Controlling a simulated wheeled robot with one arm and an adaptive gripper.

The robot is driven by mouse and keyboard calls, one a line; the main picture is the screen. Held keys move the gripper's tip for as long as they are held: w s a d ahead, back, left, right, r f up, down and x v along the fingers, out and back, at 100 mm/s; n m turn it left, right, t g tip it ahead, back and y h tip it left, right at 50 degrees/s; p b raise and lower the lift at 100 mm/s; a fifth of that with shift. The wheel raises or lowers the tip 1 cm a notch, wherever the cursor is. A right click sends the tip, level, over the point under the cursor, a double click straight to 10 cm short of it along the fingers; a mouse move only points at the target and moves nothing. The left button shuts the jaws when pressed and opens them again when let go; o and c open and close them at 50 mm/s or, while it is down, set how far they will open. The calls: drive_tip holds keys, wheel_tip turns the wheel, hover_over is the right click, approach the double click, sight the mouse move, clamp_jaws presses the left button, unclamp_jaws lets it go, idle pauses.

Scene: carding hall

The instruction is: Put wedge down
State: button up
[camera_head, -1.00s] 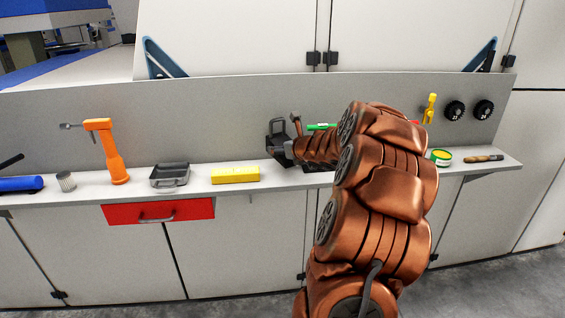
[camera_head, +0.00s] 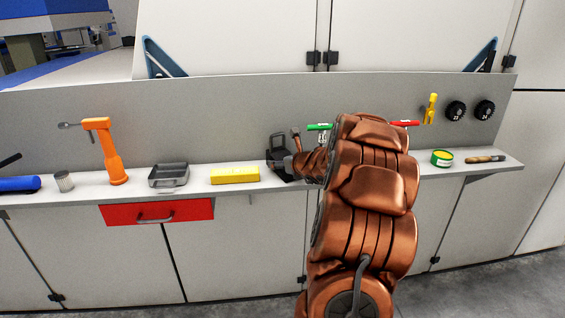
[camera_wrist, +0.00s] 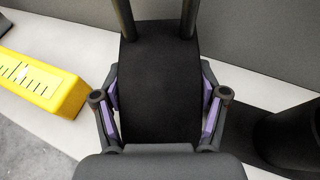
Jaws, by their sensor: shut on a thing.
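The wedge (camera_wrist: 160,85) is a black block. In the wrist view it fills the space between the purple-lined fingers of my gripper (camera_wrist: 160,108). My gripper is shut on it. Whether the wedge's underside touches the shelf is hidden.
The narrow grey shelf (camera_head: 80,196) holds a yellow block (camera_head: 235,175), a grey tray (camera_head: 168,175), an orange tool (camera_head: 110,150) and a green tin (camera_head: 442,158). The yellow block (camera_wrist: 40,72) is close on the left in the wrist view. A dark round object (camera_wrist: 292,135) is at right.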

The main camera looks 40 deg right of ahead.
drive_tip(key=o, duration=1.8)
drive_tip(key=shift+f, duration=0.1)
drive_tip(key=shift+r, duration=0.2)
drive_tip(key=v, duration=1.2)
drive_tip(key=shift+p, duration=0.4)
